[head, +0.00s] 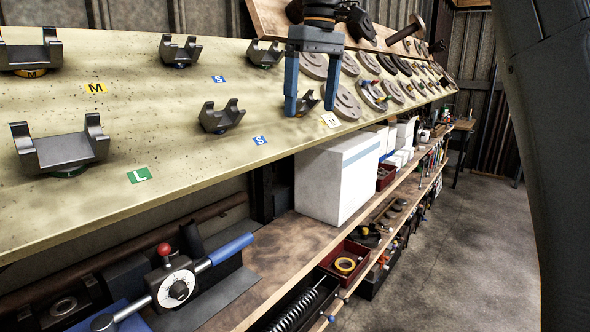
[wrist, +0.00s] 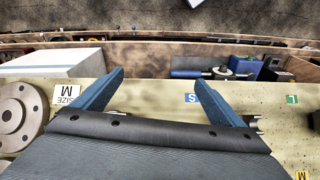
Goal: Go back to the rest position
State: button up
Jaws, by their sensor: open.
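My gripper (head: 304,108) hangs in front of the sloped pale board (head: 200,135) in the head view. Its two blue fingers point down and stand apart, with nothing seen held between them. A small dark cradle (head: 308,101) on the board shows near and behind the fingers. In the wrist view my gripper (wrist: 148,95) shows both blue fingers spread, with the edge of the board (wrist: 155,93) between them. A "SIZE M" label (wrist: 67,95) lies left of the fingers and a blue S label (wrist: 192,98) near the right finger.
Grey U-shaped cradles (head: 60,150) stand on the board beside coloured size labels. Round flanges (head: 345,103) lie right of my gripper. A white box (head: 335,180) stands on the shelf below. A vice-like device (head: 175,285) with a blue handle sits lower left. The floor (head: 440,240) at right is clear.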

jog(key=s+d+f+m+b, duration=0.2)
jog(key=d+f, duration=0.1)
jog(key=f, duration=0.6)
jog(key=s+d+f+m+b, duration=0.15)
jog(key=d+f, duration=0.25)
jog(key=f, duration=0.5)
jog(key=s+d+f+m+b, duration=0.1)
jog(key=s+d+f+m, duration=0.15)
jog(key=f, duration=0.65)
jog(key=s+d+f+m+b, duration=0.1)
jog(key=s+d+f, duration=0.2)
jog(key=s+f, duration=0.5)
jog(key=s+d+f+m+b, duration=0.2)
jog(key=s+d+f, duration=0.1)
jog(key=s+f, duration=0.5)
notch_tip(320, 180, down, 2)
jog(key=shift+s+d+f+t+h, duration=0.15)
jog(key=shift+s+f+t+h, duration=0.15)
jog(key=shift+s+h, duration=0.1)
